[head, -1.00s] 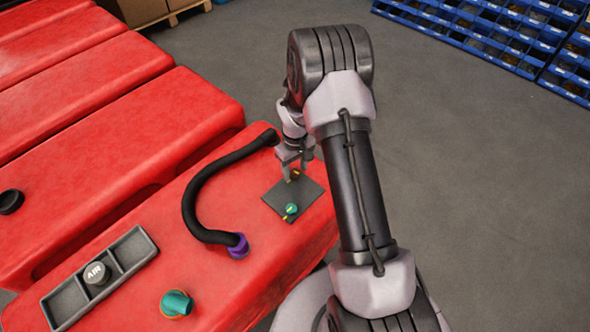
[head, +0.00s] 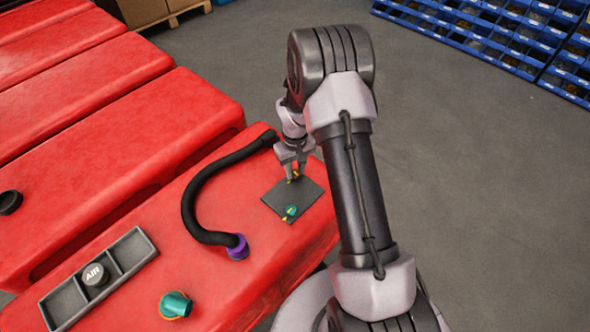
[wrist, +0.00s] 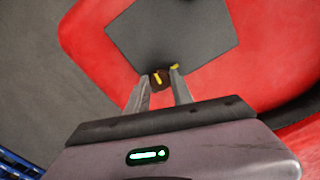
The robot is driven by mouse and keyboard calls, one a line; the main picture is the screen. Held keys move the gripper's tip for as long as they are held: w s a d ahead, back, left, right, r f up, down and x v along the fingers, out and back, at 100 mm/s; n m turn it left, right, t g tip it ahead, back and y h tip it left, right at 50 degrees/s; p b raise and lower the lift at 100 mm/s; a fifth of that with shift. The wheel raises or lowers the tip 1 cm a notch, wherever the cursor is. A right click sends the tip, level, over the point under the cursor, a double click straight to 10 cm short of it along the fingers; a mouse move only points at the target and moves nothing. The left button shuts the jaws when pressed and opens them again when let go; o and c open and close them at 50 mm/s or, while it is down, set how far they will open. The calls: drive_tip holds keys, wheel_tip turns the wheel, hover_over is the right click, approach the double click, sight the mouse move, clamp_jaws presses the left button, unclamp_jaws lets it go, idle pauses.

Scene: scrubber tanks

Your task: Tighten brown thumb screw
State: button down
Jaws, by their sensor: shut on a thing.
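The brown thumb screw (wrist: 161,80) sits at one edge of a dark square plate (wrist: 175,32) on the red tank, with a yellow mark on it and another yellow mark beside it. My gripper (wrist: 159,82) is shut on the brown thumb screw, one finger on each side. In the head view my gripper (head: 292,174) points down at the far corner of the plate (head: 283,201), largely hiding the screw. A teal thumb screw (head: 291,211) with a yellow mark is at the plate's near side.
A black hose (head: 190,205) with a purple end (head: 238,247) curves left of the plate. A teal knob (head: 176,305) and a grey tray (head: 128,252) holding an AIR cap (head: 95,274) are nearer. Blue bins (head: 500,35) stand far off at the right.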

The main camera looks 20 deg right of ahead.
sight(294, 172)
drive_tip(key=m+b, duration=0.1)
drive_tip(key=m, duration=0.3)
drive_tip(key=shift+m, duration=0.3)
drive_tip(key=m+b, duration=0.1)
drive_tip(key=m, duration=0.3)
drive_tip(key=shift+w+m, duration=0.1)
drive_tip(key=shift+m, duration=0.2)
drive_tip(key=m+b, duration=0.1)
drive_tip(key=m, duration=0.3)
drive_tip(key=shift+b, duration=0.4)
drive_tip(key=shift+w+m+b, duration=0.1)
drive_tip(key=shift+m+b, duration=0.35)
drive_tip(key=shift+m, duration=1.25)
drive_tip(key=shift+r+m, duration=0.1)
drive_tip(key=shift+m, duration=0.2)
drive_tip(key=c, duration=1.1)
unclamp_jaws()
wheel_tip(294, 172, up, 17)
drive_tip(key=p, duration=0.6)
drive_tip(key=shift+r, duration=0.15)
